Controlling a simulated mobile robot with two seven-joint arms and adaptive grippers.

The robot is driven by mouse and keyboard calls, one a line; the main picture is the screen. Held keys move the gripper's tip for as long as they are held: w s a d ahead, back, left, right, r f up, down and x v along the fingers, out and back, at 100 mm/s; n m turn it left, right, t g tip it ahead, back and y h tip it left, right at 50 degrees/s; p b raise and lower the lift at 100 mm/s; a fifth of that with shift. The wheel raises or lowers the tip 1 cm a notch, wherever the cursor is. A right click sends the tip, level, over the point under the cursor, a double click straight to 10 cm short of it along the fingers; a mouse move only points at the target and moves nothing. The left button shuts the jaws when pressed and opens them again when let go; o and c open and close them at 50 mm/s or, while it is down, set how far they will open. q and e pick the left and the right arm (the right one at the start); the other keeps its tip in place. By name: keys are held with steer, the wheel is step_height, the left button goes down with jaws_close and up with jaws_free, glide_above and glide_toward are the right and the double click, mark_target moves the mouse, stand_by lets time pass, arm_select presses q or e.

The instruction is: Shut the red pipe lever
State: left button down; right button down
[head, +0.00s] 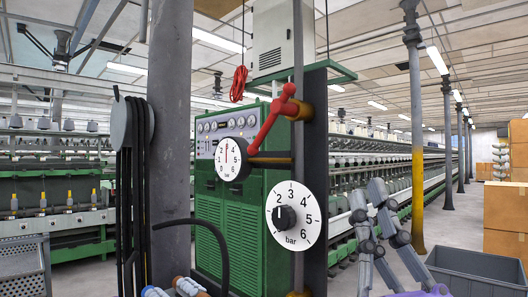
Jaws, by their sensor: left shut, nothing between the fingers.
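The red lever (272,117) sits at the upper middle, on a pipe fixture by a dark post. It is tilted, running from its upper right end near a brass-coloured fitting (305,111) down to the left, above the small gauge. My left gripper (368,190) stands at the lower right, fingers pointing up, shut and empty. It is apart from the lever, to the right of and below it in the picture. My right gripper is not in view.
A small gauge (230,158) and a larger bar dial (296,216) sit below the lever. A green cabinet (228,230) stands behind. A grey column (169,120) is at left. A grey bin (475,270) and cardboard boxes (505,215) are at right.

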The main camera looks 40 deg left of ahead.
mark_target(256, 148)
arm_select(q)
steer(key=s+a+r+n+g+h, duration=0.1)
steer(key=s+a+r+n+g, duration=0.1)
steer(key=n+g, duration=0.4)
steer(key=s+a+r+n+g+h, duration=0.1)
steer(key=n+g, duration=0.4)
steer(key=n, duration=1)
steer(key=shift+s+a+r+g+h, duration=0.4)
steer(key=shift+a+r+h, duration=0.1)
steer(key=shift+a+r, duration=0.3)
steer(key=p+x, duration=0.1)
steer(key=x, duration=0.5)
steer(key=p+x, duration=0.2)
steer(key=x, duration=0.4)
steer(key=shift+a+r, duration=0.25)
steer(key=shift+a, duration=0.05)
steer(key=shift+w+a+r, duration=0.1)
steer(key=shift+w+a, duration=0.25)
steer(key=shift+a, duration=0.2)
